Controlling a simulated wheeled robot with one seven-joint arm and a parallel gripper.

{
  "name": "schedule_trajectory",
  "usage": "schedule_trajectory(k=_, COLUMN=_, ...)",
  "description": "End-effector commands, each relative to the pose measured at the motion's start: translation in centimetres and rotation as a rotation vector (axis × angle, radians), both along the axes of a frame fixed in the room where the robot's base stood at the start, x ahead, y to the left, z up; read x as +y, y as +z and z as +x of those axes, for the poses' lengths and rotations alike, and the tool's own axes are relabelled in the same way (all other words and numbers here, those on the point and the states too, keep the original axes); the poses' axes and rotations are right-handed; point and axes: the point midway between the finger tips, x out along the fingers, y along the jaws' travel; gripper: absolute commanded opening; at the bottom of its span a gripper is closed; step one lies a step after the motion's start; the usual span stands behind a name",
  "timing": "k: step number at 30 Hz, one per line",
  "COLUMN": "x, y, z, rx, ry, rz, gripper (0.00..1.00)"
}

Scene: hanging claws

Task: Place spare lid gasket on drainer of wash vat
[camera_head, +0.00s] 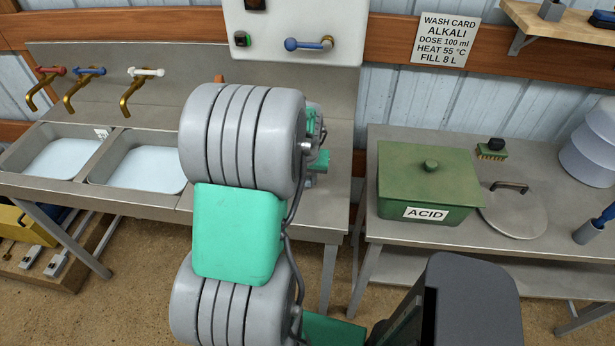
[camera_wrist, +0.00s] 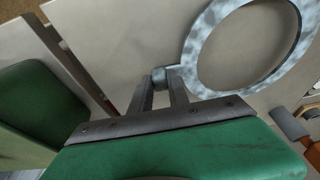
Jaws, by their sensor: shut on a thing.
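In the wrist view my gripper (camera_wrist: 163,82) is shut on the small tab of a mottled grey ring, the gasket (camera_wrist: 199,80). The ring extends from the fingertips to the upper right, over or against a pale grey surface; I cannot tell whether it touches. In the head view my arm hides the gripper and gasket. The wash vat has two basins (camera_head: 88,169) filled with pale liquid at the left. Its flat steel drainer (camera_head: 322,212) lies to their right, partly hidden behind my arm.
Several taps (camera_head: 84,72) stand over the basins. A white wall box (camera_head: 290,22) hangs above the drainer. On the right-hand bench are a green ACID box (camera_head: 395,190), a round metal lid (camera_head: 513,215) and a brush (camera_head: 492,150). A gap separates this bench from the vat.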

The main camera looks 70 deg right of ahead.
Motion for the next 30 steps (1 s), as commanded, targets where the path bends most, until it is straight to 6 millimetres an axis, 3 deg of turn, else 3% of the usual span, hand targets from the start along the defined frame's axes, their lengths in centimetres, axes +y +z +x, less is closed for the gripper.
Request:
schedule_trajectory(k=3, x=0.1, y=-1.2, z=0.1, rx=0.000, ry=0.001, rz=0.001, gripper=0.00)
schedule_trajectory(k=13, x=0.0, y=-1.9, z=0.1, rx=0.000, ry=0.001, rz=0.000, gripper=0.00)
schedule_trajectory(k=14, x=0.0, y=-1.8, z=0.1, rx=0.000, ry=0.001, rz=0.000, gripper=0.23)
schedule_trajectory(k=21, x=0.0, y=-1.8, z=0.1, rx=0.000, ry=0.001, rz=0.000, gripper=0.42)
schedule_trajectory(k=30, x=0.0, y=-1.2, z=0.1, rx=0.000, ry=0.001, rz=0.000, gripper=0.43)
